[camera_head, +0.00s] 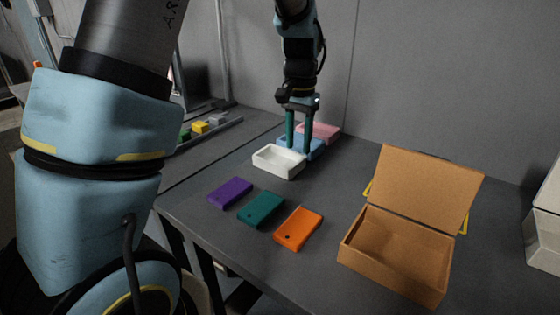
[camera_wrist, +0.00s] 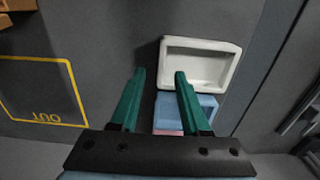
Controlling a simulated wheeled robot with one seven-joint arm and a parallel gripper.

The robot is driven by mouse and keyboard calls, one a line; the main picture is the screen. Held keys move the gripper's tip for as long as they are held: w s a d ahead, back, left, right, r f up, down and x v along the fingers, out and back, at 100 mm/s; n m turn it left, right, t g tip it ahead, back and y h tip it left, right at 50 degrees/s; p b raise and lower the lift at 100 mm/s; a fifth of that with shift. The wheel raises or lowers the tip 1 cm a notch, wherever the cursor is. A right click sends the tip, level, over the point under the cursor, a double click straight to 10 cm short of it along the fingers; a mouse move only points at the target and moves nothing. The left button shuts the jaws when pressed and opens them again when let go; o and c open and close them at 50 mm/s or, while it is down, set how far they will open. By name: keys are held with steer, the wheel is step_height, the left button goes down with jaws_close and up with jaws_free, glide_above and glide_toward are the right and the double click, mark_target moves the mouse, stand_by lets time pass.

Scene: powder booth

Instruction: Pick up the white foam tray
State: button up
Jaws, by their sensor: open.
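The white foam tray (camera_head: 278,161) is a shallow open rectangular tray on the grey table, in front of a blue tray (camera_head: 316,149) in the head view. In the wrist view the white tray (camera_wrist: 200,63) lies beyond the fingertips, mostly to the right, and its inside looks empty. My gripper (camera_head: 299,150) points down with its two green fingers apart, behind the white tray and over the area of the blue tray. In the wrist view my gripper (camera_wrist: 160,75) has nothing between its fingers. One fingertip overlaps the white tray's near edge in that view; I cannot tell whether they touch.
A pink tray (camera_head: 320,131) sits behind the blue one. Purple (camera_head: 230,192), green (camera_head: 261,209) and orange (camera_head: 298,228) flat pieces lie in front. An open cardboard box (camera_head: 395,250) stands at right, near a yellow outline marked OUT (camera_wrist: 42,90). Table between is clear.

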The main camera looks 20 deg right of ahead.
mark_target(298, 162)
steer(key=shift+w+d+f+p, duration=0.15)
steer(key=shift+f+p, duration=0.4)
steer(key=shift+f, duration=0.95)
steer(key=shift+w+f+p, duration=0.1)
steer(key=shift+f+p, duration=0.4)
steer(key=shift+f, duration=0.95)
steer(key=shift+c, duration=0.3)
jaws_close()
